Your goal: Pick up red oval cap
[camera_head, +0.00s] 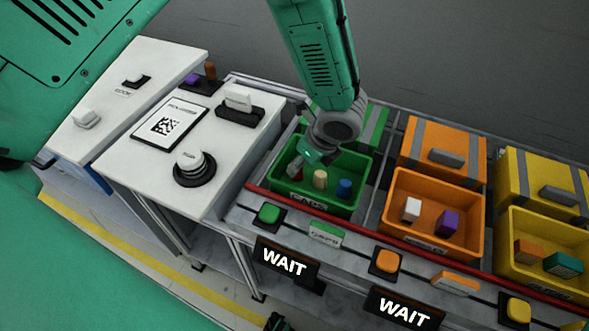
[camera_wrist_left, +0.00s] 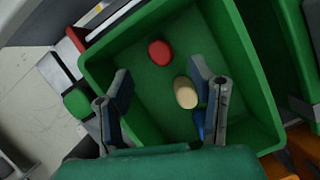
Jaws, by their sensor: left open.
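The red oval cap (camera_wrist_left: 160,52) lies on the floor of the green bin (camera_wrist_left: 238,112), towards the far side in the left wrist view. In the head view the cap (camera_head: 298,174) shows only in part, beside my gripper. My left gripper (camera_wrist_left: 160,82) is open and empty above the bin, with its fingers spread apart. The red cap is ahead of the gap between the fingers, not between them. A cream oval cap (camera_wrist_left: 186,92) lies close to the right finger. A blue cap (camera_wrist_left: 199,124) is partly hidden by that finger. My right gripper is not seen.
An orange bin (camera_head: 432,250) and a yellow bin (camera_head: 545,287) with other parts stand to the right. A red rail (camera_head: 345,228) runs along the front of the bins. A white table (camera_head: 150,175) with a round knob stands at left.

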